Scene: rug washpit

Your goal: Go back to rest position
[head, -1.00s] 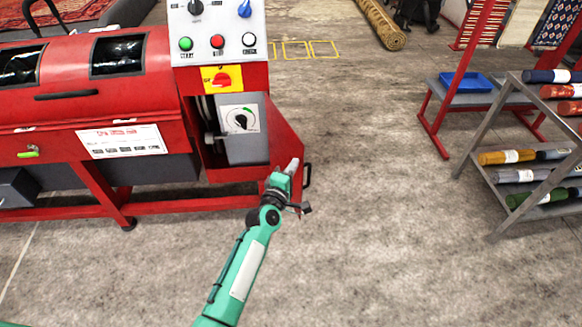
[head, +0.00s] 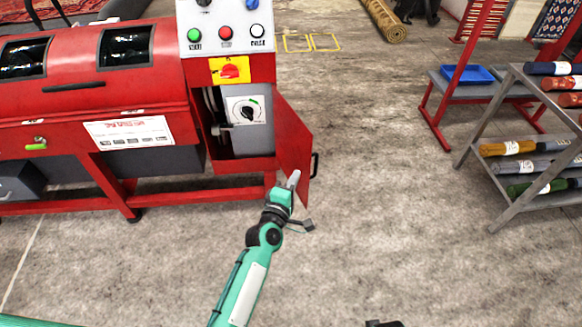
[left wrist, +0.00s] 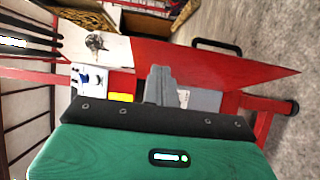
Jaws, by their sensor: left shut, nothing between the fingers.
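My left gripper (head: 293,180) is shut and empty, at the end of my green arm reaching up from the bottom. In the head view its tip overlaps the lower edge of the open red cabinet door (head: 292,135); I cannot tell whether they touch. In the left wrist view the shut grey fingers (left wrist: 160,84) show with nothing between them, in front of the red machine. My right gripper's fingers are not in view.
The red washing machine (head: 60,95) fills the left, with a rotary dial (head: 247,111) in its open cabinet. A grey rack (head: 485,180) of rolls and a blue tray (head: 468,75) stand at right. Concrete floor (head: 390,210) between them is clear.

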